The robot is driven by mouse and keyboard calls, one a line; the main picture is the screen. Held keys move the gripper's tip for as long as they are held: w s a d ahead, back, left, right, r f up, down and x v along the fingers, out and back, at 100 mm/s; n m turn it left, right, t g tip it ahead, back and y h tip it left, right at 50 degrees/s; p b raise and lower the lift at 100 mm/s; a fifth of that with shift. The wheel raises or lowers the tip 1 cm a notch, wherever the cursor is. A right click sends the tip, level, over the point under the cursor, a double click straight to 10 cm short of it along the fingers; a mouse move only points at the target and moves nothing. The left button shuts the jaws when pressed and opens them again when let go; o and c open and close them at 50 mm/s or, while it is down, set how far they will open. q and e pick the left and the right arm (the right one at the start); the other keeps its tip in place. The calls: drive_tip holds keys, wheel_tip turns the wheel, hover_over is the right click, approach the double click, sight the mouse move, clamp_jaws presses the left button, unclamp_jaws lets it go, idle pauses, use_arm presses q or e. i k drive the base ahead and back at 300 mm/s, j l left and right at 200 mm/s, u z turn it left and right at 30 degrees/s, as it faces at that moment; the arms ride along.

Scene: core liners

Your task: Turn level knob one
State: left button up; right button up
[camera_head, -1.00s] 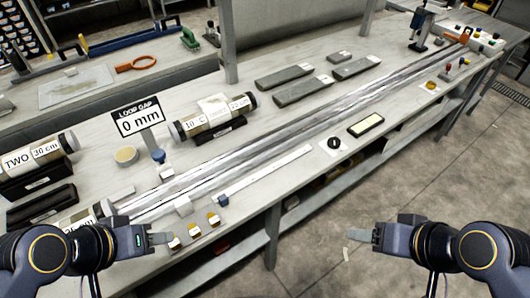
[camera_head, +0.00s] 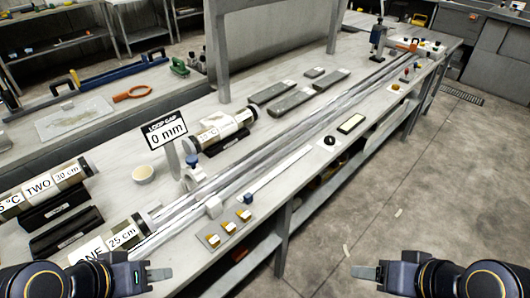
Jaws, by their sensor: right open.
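Three small gold knobs stand in a row on a grey plate (camera_head: 224,240) at the bench's front edge: near (camera_head: 213,240), middle (camera_head: 229,227) and far (camera_head: 244,214). No number is readable on them, so I cannot tell which is knob one. A black round knob (camera_head: 330,140) sits on a white plate farther along the edge. My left gripper (camera_head: 160,273) is below and left of the gold knobs in the picture, apart from them; its jaw gap is not clear. My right gripper (camera_head: 365,272) is open and empty over the floor.
Clear rails (camera_head: 290,140) run along the bench. A "LOOP GAP 0 mm" sign (camera_head: 165,130) stands behind them. Labelled core tubes ONE (camera_head: 110,240) and TWO (camera_head: 45,187) lie at left. Open floor (camera_head: 440,200) is at right.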

sight(329, 140)
drive_tip(key=i+l+u, duration=0.15)
drive_tip(key=l, duration=0.2)
drive_tip(key=i+l+u, duration=0.2)
drive_tip(key=l, duration=0.2)
drive_tip(key=i+l+u, duration=0.15)
drive_tip(key=l, duration=0.2)
drive_tip(key=i+l+u, duration=0.15)
drive_tip(key=l, duration=0.3)
drive_tip(key=l+u, duration=0.2)
drive_tip(key=l, duration=0.2)
